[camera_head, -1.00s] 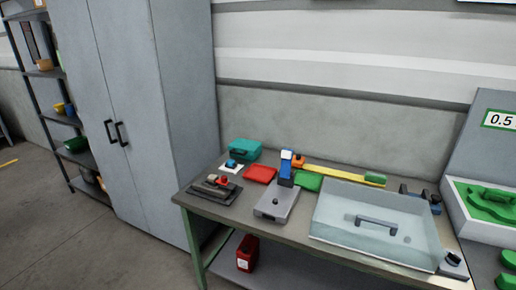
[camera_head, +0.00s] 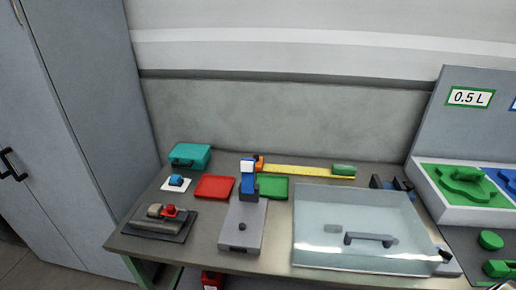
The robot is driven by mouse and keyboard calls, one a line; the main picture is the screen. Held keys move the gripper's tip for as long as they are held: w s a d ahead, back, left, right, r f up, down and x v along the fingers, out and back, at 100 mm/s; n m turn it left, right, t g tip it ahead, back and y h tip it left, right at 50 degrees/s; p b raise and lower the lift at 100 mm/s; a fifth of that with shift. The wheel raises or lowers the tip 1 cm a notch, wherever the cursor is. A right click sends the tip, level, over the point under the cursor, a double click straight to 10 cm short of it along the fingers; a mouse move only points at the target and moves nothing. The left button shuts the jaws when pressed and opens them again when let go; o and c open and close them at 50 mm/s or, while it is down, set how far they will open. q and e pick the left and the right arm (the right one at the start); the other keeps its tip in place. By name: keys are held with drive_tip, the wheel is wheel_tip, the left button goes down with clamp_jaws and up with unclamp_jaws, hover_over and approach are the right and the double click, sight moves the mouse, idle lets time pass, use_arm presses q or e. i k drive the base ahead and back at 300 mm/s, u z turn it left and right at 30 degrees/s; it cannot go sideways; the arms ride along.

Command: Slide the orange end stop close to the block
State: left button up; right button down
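The orange end stop (camera_head: 260,160) is at the left end of a yellow strip (camera_head: 300,170) at the back of the table, partly hidden behind a blue and white upright device (camera_head: 248,180). A green block (camera_head: 343,169) sits at the right end of the strip. Most of the strip's length lies between the orange piece and the green block. Neither of my grippers shows in the head view.
A clear box with a handle (camera_head: 369,239) covers the table's front right. A grey cabinet (camera_head: 75,130) is at far left.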

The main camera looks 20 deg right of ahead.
sight(259, 160)
drive_tip(key=z, duration=0.55)
drive_tip(key=i, duration=0.75)
drive_tip(key=z, duration=0.8)
